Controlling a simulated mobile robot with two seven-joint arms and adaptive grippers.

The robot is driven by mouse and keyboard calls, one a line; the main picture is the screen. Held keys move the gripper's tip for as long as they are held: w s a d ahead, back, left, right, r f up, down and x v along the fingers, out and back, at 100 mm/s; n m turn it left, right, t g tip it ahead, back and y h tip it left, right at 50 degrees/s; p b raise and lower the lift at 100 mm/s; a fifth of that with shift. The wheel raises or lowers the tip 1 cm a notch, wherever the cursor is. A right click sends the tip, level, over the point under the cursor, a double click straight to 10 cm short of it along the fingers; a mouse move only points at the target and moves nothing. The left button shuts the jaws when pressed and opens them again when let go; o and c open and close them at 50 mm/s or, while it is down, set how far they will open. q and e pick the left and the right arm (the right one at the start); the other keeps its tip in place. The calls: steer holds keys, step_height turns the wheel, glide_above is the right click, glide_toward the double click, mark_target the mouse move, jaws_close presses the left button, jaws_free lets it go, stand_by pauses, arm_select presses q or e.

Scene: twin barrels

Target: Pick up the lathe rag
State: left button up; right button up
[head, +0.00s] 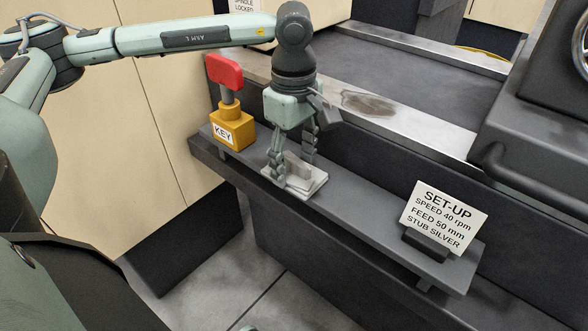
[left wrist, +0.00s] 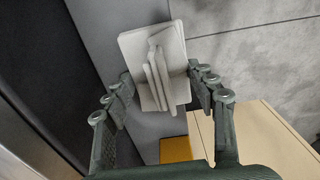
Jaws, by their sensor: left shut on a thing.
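The lathe rag (head: 310,184) is a pale grey folded cloth with an upright ridge in its middle. It lies on the dark grey shelf (head: 365,208), between the key block and the set-up card. I see no clear gap between rag and shelf. My right gripper is not in view.
A yellow block marked KEY with a red-handled key (head: 225,75) stands on the shelf left of my gripper. A white set-up card (head: 443,217) stands in a dark holder at the right. The metal lathe bed (head: 400,118) runs behind. The shelf between rag and card is clear.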

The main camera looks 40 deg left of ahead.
mark_target(295, 158)
arm_select(q)
steer(key=shift+r, duration=0.5)
step_height(295, 158, up, 3)
steer(key=s+a+r, duration=0.7)
steer(key=a, duration=0.2)
steer(key=shift+s+b, duration=0.25)
steer(key=shift+b, duration=0.05)
steer(key=o, duration=0.7)
steer(key=shift+c, duration=0.2)
steer(key=c, duration=0.5)
steer(key=shift+f, duration=0.1)
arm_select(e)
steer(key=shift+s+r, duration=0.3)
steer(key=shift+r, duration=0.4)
